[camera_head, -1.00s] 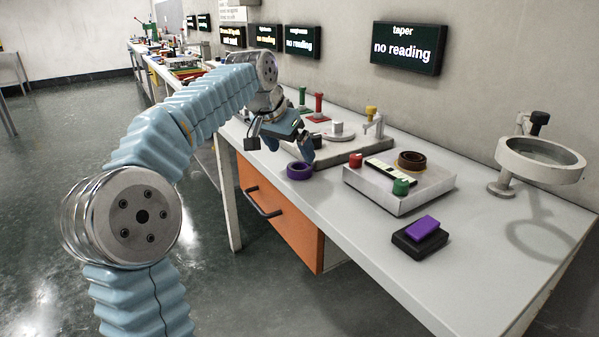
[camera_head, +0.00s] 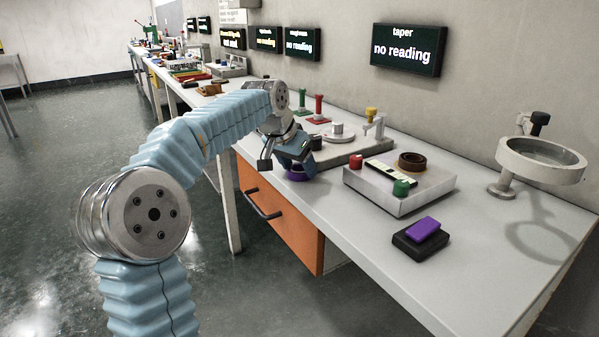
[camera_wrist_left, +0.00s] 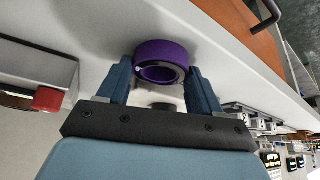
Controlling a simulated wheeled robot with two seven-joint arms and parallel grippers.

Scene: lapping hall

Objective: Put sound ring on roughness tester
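A purple ring (camera_head: 296,175) lies flat on the bench near its front edge, and it also shows in the left wrist view (camera_wrist_left: 160,55). My left gripper (camera_head: 300,163) is just over it, fingers pointing down, partly hiding it. In the left wrist view the gripper (camera_wrist_left: 160,78) is open, with the ring at and between the fingertips; contact cannot be told. My right gripper is not in view.
A grey plate (camera_head: 352,152) with a white disc (camera_head: 338,131) stands behind the gripper.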

